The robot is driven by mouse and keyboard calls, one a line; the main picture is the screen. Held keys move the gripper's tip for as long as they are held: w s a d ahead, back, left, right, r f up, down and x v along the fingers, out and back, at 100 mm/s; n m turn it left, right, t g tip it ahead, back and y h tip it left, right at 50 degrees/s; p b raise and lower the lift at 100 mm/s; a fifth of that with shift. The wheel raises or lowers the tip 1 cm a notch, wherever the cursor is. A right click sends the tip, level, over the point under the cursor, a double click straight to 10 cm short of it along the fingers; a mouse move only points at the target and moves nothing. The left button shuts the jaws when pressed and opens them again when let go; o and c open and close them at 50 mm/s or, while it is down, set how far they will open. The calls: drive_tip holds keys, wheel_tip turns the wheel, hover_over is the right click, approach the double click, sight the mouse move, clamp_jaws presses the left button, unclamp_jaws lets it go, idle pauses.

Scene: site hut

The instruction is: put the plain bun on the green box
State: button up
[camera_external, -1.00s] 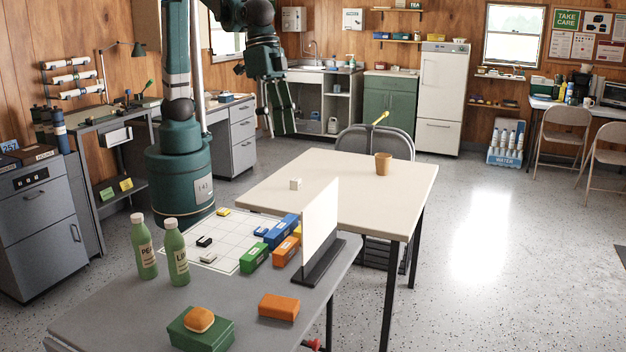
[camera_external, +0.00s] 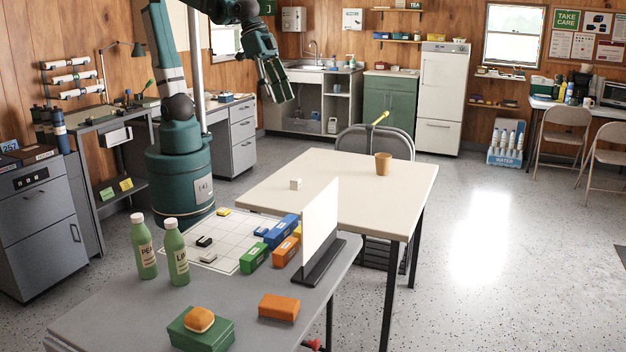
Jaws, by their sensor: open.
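A smooth golden-brown bun (camera_external: 200,318) sits on top of a green box (camera_external: 210,340) at the near end of the grey table. No other bun shows. My gripper (camera_external: 281,98) is up in the background, high above and far from the bun and box, in front of the sink unit. It is open, and nothing shows between its fingers.
An orange box (camera_external: 279,307) lies right of the green box. Two green bottles (camera_external: 176,252) stand behind it. A white upright panel (camera_external: 319,222) on a dark foot stands at the table's right edge, beside several small coloured boxes (camera_external: 255,257) and a white grid sheet (camera_external: 232,229).

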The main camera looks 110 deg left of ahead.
drive_tip(key=s+a+f+t, duration=0.1)
drive_tip(key=s+a+f, duration=0.2)
drive_tip(key=s+a, duration=0.4)
drive_tip(key=s+a+f+t+y, duration=0.1)
drive_tip(key=s+a+f, duration=0.2)
drive_tip(key=s+a, duration=0.4)
drive_tip(key=shift+s+a+f, duration=0.2)
drive_tip(key=shift+s, duration=0.55)
